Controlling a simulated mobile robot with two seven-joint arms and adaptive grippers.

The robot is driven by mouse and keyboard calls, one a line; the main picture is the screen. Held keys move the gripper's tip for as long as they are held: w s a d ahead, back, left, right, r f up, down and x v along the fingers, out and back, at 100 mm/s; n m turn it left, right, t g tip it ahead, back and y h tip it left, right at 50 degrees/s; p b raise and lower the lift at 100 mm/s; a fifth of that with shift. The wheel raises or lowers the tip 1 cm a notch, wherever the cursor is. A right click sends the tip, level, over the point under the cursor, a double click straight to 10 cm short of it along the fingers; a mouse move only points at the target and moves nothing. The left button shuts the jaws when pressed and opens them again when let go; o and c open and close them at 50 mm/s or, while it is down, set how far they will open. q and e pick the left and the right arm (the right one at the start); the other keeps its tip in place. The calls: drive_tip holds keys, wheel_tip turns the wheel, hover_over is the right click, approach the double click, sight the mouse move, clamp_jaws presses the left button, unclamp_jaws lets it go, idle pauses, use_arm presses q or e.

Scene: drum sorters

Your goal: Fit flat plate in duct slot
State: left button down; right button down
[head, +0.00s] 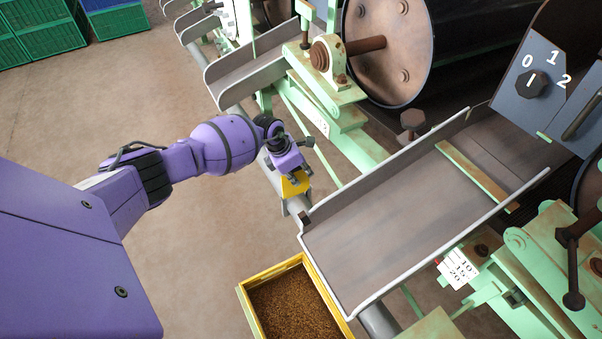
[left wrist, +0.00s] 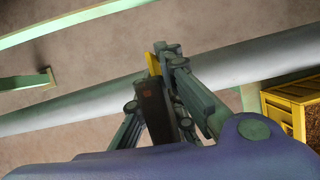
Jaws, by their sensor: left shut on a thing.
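My left gripper (head: 291,174) is shut on a yellow flat plate (head: 296,186) and holds it over the grey duct (head: 298,206), left of the near chute. In the left wrist view, the plate (left wrist: 153,64) shows as a thin yellow strip at the fingertips (left wrist: 165,56), in front of the duct (left wrist: 240,62). The slot itself is not visible, hidden by the gripper or out of sight. I cannot tell whether the plate touches the duct. My right gripper is not in view.
A yellow-rimmed crate of brown grains (head: 243,299) stands below the lip of the metal chute (head: 385,220). Green machine frames and a large drum (head: 387,45) are behind. A dial panel (head: 530,82) is at upper right. The floor (head: 60,115) at left is clear.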

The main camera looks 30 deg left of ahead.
sight(300, 187)
use_arm(q)
drive_tip(key=shift+f+b, duration=0.4)
drive_tip(key=shift+f, duration=0.25)
drive_tip(key=shift+f+b, duration=0.55)
drive_tip(key=shift+f, duration=0.25)
drive_tip(key=shift+f+b, duration=0.7)
drive_tip(key=shift+f, duration=0.35)
drive_tip(key=shift+f+b, duration=0.55)
drive_tip(key=shift+f, duration=0.25)
drive_tip(key=c, duration=1.8)
unclamp_jaws()
drive_tip(key=shift+o, duration=0.2)
drive_tip(key=v, duration=1.2)
drive_tip(key=shift+f, duration=0.1)
